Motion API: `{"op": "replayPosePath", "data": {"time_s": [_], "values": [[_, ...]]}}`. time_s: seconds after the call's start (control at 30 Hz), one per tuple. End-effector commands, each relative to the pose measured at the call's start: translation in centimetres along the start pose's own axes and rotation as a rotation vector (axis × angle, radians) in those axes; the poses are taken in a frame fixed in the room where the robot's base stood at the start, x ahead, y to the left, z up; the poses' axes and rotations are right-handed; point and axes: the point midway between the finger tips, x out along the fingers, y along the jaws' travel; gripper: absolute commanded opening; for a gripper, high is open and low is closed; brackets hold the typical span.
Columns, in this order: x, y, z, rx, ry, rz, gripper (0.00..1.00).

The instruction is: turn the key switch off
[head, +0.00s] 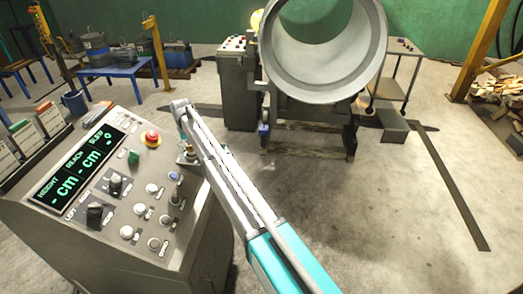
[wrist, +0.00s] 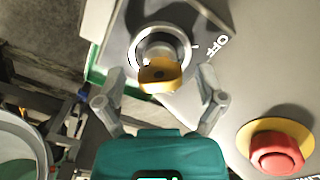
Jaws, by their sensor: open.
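The key switch (wrist: 160,50) is a round silver lock with a brass key (wrist: 158,76) in it, in the wrist view. An OFF label (wrist: 216,45) and a tick mark are on the panel to its right. The key's flat bow faces me. My gripper (wrist: 161,88) is open, one finger on each side of the key, with gaps visible between fingers and key. I cannot tell contact in depth. In the head view, the switch (head: 188,154) is on the console's upper right, partly hidden by my arm, as is most of my gripper.
A red emergency button (wrist: 276,155) on a yellow collar sits right of my gripper; it also shows in the head view (head: 151,138). Several knobs and buttons cover the grey console (head: 215,215), beside a green display (head: 80,168). A large drum machine (head: 325,50) stands behind.

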Motion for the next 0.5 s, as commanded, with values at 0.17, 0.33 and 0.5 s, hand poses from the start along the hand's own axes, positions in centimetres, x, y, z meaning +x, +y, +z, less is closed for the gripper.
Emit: {"op": "replayPosePath", "data": {"time_s": [0.17,0.33,0.5], "values": [[0.00,-0.01,0.00,0.107,0.000,0.000,0.89],[0.00,-0.01,0.00,0.222,0.000,0.000,0.89],[0.00,-0.02,0.00,0.337,0.000,0.000,0.89]]}}
